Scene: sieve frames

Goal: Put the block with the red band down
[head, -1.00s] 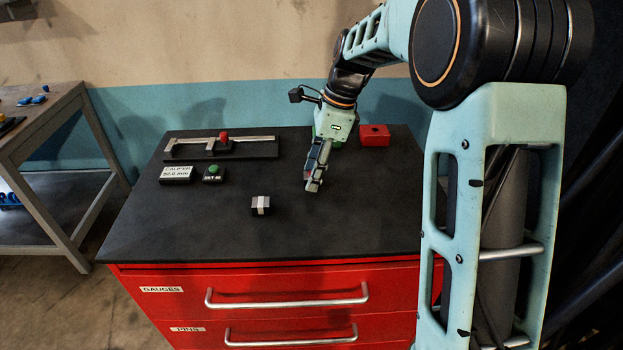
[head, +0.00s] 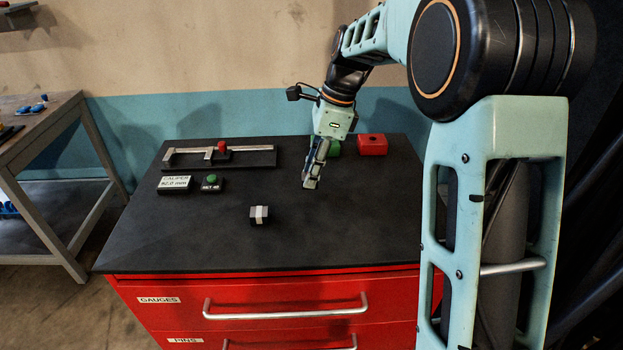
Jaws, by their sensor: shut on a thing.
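My gripper (head: 311,182) is at the middle right of the bench top in the head view, pointing down. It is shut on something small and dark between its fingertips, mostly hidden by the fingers. No red band shows on it from here. I cannot tell whether it touches the bench top. A dark block with a white band (head: 260,214) stands alone on the bench top, to the left of my gripper and nearer the front.
The black bench top (head: 200,235) is clear around the white-banded block. A red box (head: 371,144) and a green thing (head: 335,148) are behind my gripper.

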